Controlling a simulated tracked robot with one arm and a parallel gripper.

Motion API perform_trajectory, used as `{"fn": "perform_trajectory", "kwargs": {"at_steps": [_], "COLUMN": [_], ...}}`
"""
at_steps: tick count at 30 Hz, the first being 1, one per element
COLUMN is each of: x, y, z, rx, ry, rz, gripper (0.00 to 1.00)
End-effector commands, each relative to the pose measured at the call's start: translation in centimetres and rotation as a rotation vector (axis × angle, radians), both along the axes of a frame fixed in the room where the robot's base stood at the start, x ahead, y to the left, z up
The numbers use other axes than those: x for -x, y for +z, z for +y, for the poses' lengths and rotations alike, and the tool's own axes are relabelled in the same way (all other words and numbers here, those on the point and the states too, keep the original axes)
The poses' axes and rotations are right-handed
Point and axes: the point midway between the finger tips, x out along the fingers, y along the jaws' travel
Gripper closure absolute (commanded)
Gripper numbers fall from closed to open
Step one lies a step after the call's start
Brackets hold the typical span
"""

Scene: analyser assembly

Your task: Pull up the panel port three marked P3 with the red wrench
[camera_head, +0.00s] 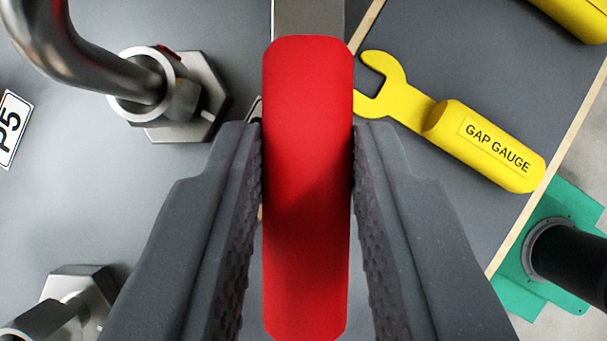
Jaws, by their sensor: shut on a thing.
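The red wrench (307,130) is clamped between the two fingers of my gripper (307,190). Its red handle runs up and down the middle of the view, and its grey metal shank (308,18) leaves the frame at the top. The wrench head is out of view. No P3 mark shows. A label reading P5 (12,127) is at the left edge, on the grey panel (60,210).
A metal fitting with a bent pipe (165,95) stands at the upper left. Another fitting (75,305) is at the lower left. A yellow gap gauge (480,145) lies on the right, near the pale edge. Part of another yellow object (580,15) is at the top right. A black cylinder (570,255) on a green base lies beyond the edge.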

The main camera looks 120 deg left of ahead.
Motion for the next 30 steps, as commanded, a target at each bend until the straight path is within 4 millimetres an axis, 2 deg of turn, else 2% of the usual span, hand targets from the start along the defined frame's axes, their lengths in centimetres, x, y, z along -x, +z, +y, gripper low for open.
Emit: {"fn": "perform_trajectory", "kwargs": {"at_steps": [8,20,30], "x": [0.7,1.1,3.3], "y": [0.1,0.2,1.6], "z": [1.3,1.3,1.3], "rx": [0.001,0.002,0.003], "ry": [0.0,-0.002,-0.001], "rz": [-0.002,-0.002,-0.002], "gripper": [1.0,1.0,1.0]}}
